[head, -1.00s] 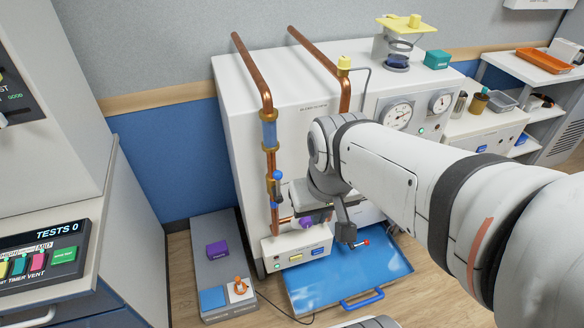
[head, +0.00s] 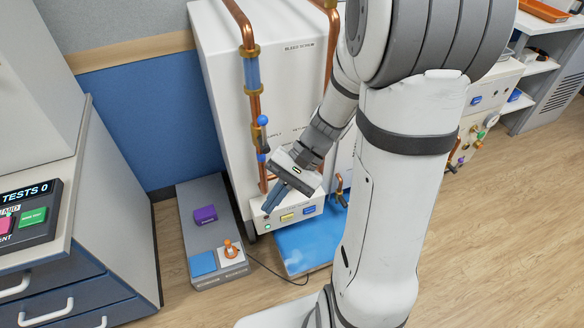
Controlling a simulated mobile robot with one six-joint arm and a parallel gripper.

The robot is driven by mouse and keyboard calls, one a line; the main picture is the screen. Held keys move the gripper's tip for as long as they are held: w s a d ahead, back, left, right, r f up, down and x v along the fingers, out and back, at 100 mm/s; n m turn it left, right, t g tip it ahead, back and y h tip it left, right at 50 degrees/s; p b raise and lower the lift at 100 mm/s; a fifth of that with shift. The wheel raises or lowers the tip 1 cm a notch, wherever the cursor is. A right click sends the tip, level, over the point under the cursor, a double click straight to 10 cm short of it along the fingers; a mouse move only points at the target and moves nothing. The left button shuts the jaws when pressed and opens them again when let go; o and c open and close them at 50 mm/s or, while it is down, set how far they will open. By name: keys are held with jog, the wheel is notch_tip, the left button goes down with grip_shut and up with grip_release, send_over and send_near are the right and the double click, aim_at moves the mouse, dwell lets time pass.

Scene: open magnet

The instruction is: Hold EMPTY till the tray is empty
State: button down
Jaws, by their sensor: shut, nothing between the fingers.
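My gripper (head: 270,207) is shut and empty, pointing down at the left part of a low white control box. The fingertips look close to the box's front left; I cannot tell whether they touch it. The box carries a yellow button (head: 287,217) and a blue button (head: 309,210); their labels are too small to read, so I cannot tell which is EMPTY. The blue tray (head: 290,250) lies on the floor below the box, with a lighter, wet-looking patch. My arm hides its right part.
A grey floor unit (head: 200,235) with a purple block (head: 205,214), a blue pad (head: 202,263) and an orange lever (head: 231,249) stands left of the tray. Copper pipes (head: 240,25) run down the white machine. A drawer cabinet (head: 85,240) stands at left.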

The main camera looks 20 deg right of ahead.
aim_at(310, 211)
jog(key=w+d+f+m+t+y+b, duration=0.25)
jog(key=w+f+m+t+b, duration=0.2)
jog(key=f, duration=0.35)
jog(key=w+d+f+m+t+y+b, duration=0.25)
jog(key=w+f+m+t, duration=0.2)
jog(key=f, duration=0.35)
jog(key=w+d+f+m+t+y+b, duration=0.2)
jog(key=w+d+f+m+t+b, duration=0.15)
jog(key=f+m, duration=0.4)
jog(key=s+d+f+m+t+h+b, duration=0.1)
jog(key=d+f+m+h, duration=0.3)
jog(key=f, duration=0.5)
jog(key=s+d+f+m+t+h+b, duration=0.1)
jog(key=d+f+m+t+h+b, duration=0.3)
jog(key=f, duration=0.6)
jog(key=s+d+f+m+t+h+b, duration=0.2)
jog(key=d+f+m+t+h, duration=0.1)
jog(key=f+h, duration=0.4)
notch_tip(310, 211, down, 3)
jog(key=shift+d+r+m+b, duration=0.15)
jog(key=shift+d+m+b, duration=0.15)
jog(key=shift+d+m, duration=0.65)
jog(key=shift+d+n+t, duration=0.25)
jog(key=shift+n, duration=0.05)
